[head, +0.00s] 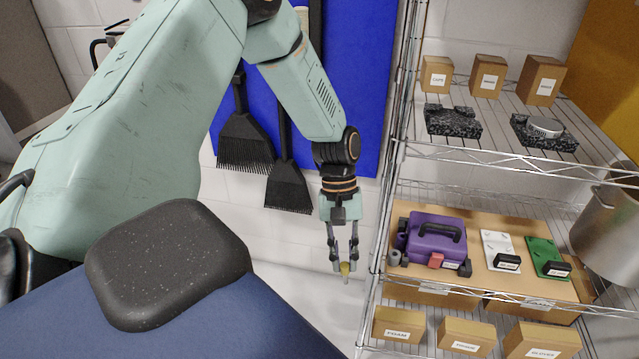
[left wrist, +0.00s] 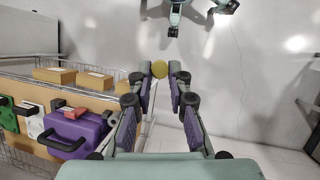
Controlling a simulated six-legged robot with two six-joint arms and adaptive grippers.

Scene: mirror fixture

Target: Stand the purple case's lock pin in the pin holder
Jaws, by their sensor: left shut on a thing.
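My left gripper (head: 343,262) is shut on a small pin with a yellow head (head: 345,268). The pin's thin end points down, in the open air left of the shelf rack. In the left wrist view the round yellow head (left wrist: 159,68) shows between the fingertips. The purple case (head: 437,238) with a dark handle sits on the middle shelf, right of the gripper and apart from it. A red piece (head: 436,260) is on its front. A small grey cylinder (head: 394,258) stands at its left front; I cannot tell whether this is the pin holder. My right gripper is out of view.
A white plate (head: 498,243) and a green plate (head: 541,250), each with a black block, lie right of the case. A metal pot (head: 610,230) stands farther right. The rack's wire post (head: 384,200) rises between gripper and case. Boxes fill the shelves above and below.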

